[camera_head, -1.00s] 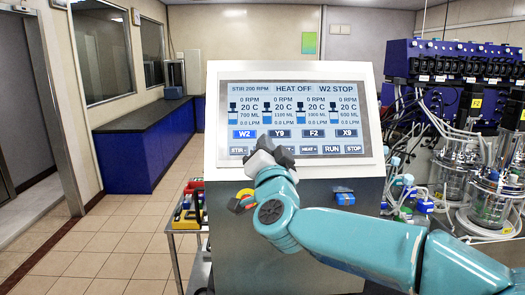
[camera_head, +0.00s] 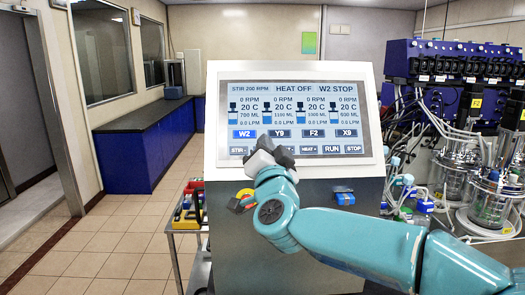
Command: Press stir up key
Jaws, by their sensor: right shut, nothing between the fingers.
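The control screen (camera_head: 293,108) stands upright in a white frame on a grey console. It reads STIR 200 RPM, HEAT OFF and W2 STOP, and the W2 key (camera_head: 243,134) is highlighted blue. A bottom row of keys shows STIR - (camera_head: 238,151) at the left, then HEAT + (camera_head: 309,150), RUN and STOP. My right gripper (camera_head: 272,152) is shut and empty, at the lower edge of the screen. It covers the keys between STIR - and HEAT +. I cannot tell whether its tip touches the screen. My left gripper is not in view.
Bioreactor glass vessels (camera_head: 490,205) with tubing stand at the right, below blue pump units (camera_head: 450,62). A cart with coloured items (camera_head: 190,212) stands left of the console. A dark-topped blue counter (camera_head: 135,140) runs along the left wall. The tiled floor at left is clear.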

